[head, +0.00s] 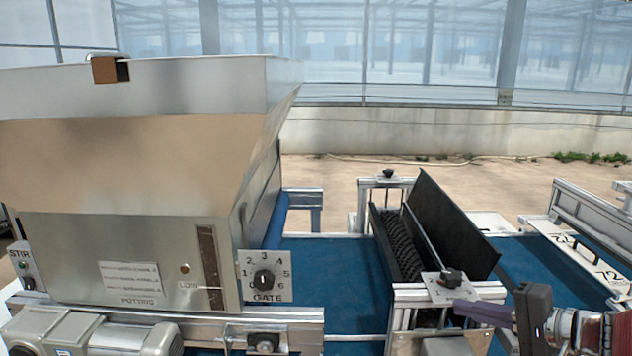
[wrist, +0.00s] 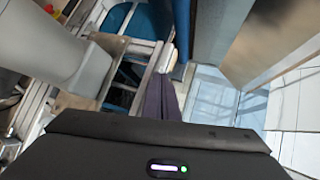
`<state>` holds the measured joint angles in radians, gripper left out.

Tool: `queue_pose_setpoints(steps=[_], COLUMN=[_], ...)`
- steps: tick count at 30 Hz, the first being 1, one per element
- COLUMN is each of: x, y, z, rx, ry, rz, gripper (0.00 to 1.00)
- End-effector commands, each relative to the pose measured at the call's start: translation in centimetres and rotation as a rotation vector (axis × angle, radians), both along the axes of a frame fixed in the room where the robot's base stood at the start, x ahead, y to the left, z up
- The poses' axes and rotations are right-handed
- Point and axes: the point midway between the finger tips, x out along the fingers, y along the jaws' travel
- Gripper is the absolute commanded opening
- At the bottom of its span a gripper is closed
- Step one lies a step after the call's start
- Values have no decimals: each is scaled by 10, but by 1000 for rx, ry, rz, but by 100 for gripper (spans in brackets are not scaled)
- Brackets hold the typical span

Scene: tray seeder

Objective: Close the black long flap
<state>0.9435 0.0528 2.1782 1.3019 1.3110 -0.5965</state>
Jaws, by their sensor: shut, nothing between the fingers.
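The black long flap (head: 450,225) stands open in the head view, tilted up and to the right above the dark brush roller (head: 398,245). My gripper (head: 462,308) is at the lower right, in front of the flap's near end, with its dark fingers pointing left. The fingers are together and empty, close to the black knob (head: 450,279) on the near bracket; I cannot tell whether they touch it. In the wrist view my gripper (wrist: 163,85) also shows its fingers together. I cannot make out the flap in that view.
A large metal hopper (head: 140,160) with a gate dial (head: 264,278) fills the left. A blue belt (head: 330,270) runs under the roller unit. Metal side rails (head: 590,225) stand at the right. The space right of the flap over the belt is free.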

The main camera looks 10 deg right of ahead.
Motion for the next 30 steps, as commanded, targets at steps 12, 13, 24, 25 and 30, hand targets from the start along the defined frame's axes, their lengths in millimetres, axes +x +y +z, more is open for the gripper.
queue_pose_setpoints(steps=[12, 13, 24, 25, 30], x=[-49, -54, -111, -115, -134], y=[137, 143, 190, 192, 198], z=[-24, -26, -40, -41, -40], rx=[-309, -336, -707, -740, -922], ry=[240, 254, 332, 332, 311], rz=[320, 339, 508, 518, 559], gripper=[0, 0, 0, 0, 0])
